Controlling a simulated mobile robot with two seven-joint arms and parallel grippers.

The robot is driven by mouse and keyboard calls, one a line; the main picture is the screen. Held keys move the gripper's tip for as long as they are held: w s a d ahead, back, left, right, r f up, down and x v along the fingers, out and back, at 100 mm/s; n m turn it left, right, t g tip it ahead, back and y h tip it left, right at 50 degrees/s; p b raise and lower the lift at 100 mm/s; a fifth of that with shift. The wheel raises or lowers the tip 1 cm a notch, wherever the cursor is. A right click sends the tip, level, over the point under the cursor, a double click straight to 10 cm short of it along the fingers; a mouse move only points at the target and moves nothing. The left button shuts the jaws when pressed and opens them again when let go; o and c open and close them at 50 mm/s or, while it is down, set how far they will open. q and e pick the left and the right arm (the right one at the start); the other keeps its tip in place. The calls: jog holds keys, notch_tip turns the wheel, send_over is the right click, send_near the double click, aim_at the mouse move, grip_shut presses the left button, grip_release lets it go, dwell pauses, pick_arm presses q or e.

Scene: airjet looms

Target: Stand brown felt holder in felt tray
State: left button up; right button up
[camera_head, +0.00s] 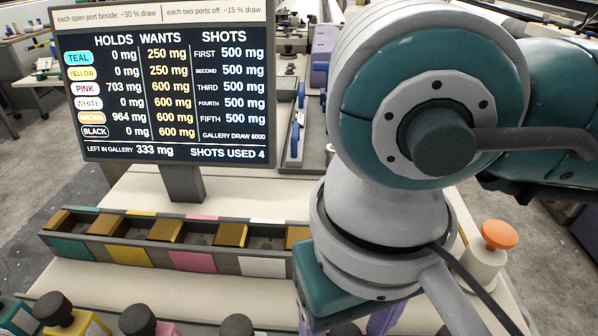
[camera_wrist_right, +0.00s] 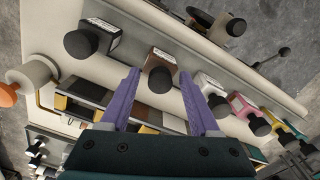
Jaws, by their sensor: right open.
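The brown felt holder (camera_wrist_right: 163,58) has a pale label and a round black knob. In the right wrist view it stands in a row of similar holders. My right gripper (camera_wrist_right: 158,75) has two purple fingers, open, with the brown holder's knob between them in the picture; I cannot tell whether they touch it. In the head view my right arm hides most of this area. A long tray (camera_head: 192,261) with teal, yellow, pink and white front panels lies beyond the holders; its right end is hidden. I cannot tell if this is the felt tray. My left gripper is out of view.
Neighbouring holders are black-knobbed: black-labelled (camera_wrist_right: 100,37), white (camera_wrist_right: 206,82), pink (camera_wrist_right: 242,106) and yellow (camera_wrist_right: 281,120). A screen (camera_head: 165,85) stands behind the long tray. An orange-topped post (camera_head: 485,262) stands at the right. Pale table surface lies between holders and tray.

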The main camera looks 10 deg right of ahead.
notch_tip(320, 180, up, 12)
jog(key=b, duration=0.1)
dwell(0.5)
